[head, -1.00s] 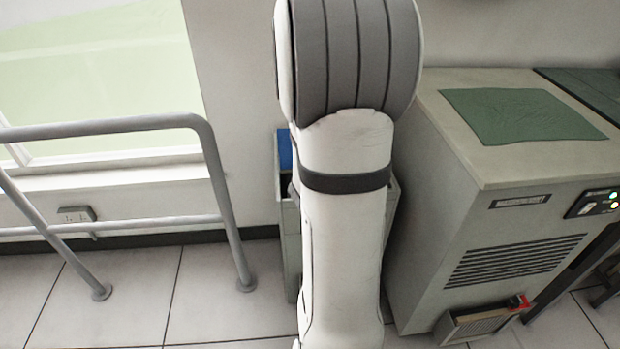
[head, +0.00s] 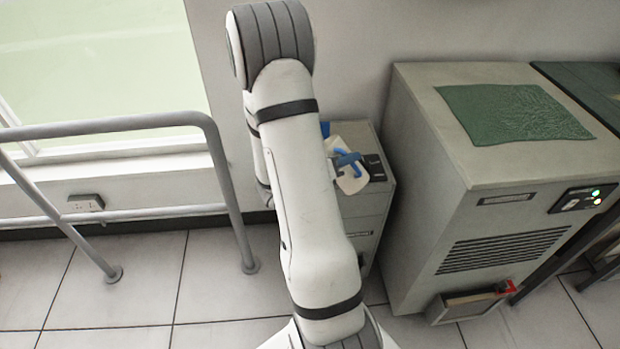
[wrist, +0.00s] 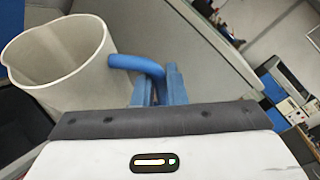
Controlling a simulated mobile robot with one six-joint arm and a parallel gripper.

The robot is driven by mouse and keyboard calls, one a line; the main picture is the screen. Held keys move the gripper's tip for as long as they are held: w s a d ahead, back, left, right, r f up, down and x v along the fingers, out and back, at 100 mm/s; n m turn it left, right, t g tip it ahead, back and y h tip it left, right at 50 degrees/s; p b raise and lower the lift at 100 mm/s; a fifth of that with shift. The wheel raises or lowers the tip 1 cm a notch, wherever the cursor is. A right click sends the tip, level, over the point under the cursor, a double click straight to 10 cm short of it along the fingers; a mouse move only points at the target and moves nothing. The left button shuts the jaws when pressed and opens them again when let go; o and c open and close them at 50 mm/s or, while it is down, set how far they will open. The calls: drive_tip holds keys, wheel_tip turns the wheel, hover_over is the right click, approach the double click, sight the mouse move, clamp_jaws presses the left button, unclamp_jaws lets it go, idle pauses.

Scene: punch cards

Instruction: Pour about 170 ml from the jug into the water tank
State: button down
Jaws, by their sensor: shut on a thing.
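The jug (wrist: 72,68) is off-white with a blue handle (wrist: 135,63). In the wrist view it is at the left, its open mouth in sight; I make out no liquid inside. My gripper (wrist: 158,82) has blue fingers shut on the handle. In the head view my gripper (head: 347,160) and the jug (head: 351,184) show just right of my arm, in front of or over the narrow grey cabinet (head: 366,203); my arm hides part of the jug. I cannot tell how far the jug is tilted. I cannot surely pick out the water tank.
A large grey vented cabinet (head: 450,200) with a green cloth (head: 515,113) on top stands at the right, its lit panel (head: 584,198) facing front. A dark table (head: 590,90) is beyond it. A grey railing (head: 110,130) stands at the left.

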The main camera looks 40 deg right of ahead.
drive_tip(key=shift+w+a+r+n, duration=0.1)
drive_tip(key=shift+w+n, duration=0.1)
drive_tip(key=shift+n, duration=0.2)
drive_tip(key=shift+w+a+n+h, duration=0.1)
drive_tip(key=shift+w+n+h, duration=0.2)
drive_tip(key=shift+h, duration=0.1)
drive_tip(key=shift+w+a+n+h+b, duration=0.3)
drive_tip(key=shift+w+n+h, duration=0.2)
drive_tip(key=shift+n, duration=0.3)
drive_tip(key=shift+a+f, duration=0.1)
drive_tip(key=shift+f, duration=0.1)
drive_tip(key=shift+w+a+f+n+b, duration=0.15)
drive_tip(key=shift+a+f+n+b, duration=0.05)
drive_tip(key=shift+n+b, duration=0.25)
drive_tip(key=shift+s+a+f+h, duration=0.2)
drive_tip(key=shift+s+h, duration=0.1)
drive_tip(key=shift+s, duration=0.15)
drive_tip(key=shift+s+a+f+n+b, duration=0.2)
drive_tip(key=shift+a+n+b, duration=0.15)
drive_tip(key=shift+b, duration=0.25)
drive_tip(key=shift+w+a+f+n+h+p, duration=0.1)
drive_tip(key=shift+w+a+n+h+p, duration=0.15)
drive_tip(key=shift+w, duration=0.2)
drive_tip(key=shift+w+a+f+n+h+p, duration=0.15)
drive_tip(key=shift+w+n+h+p, duration=0.1)
drive_tip(key=shift+w+n+p, duration=0.15)
idle(1.8)
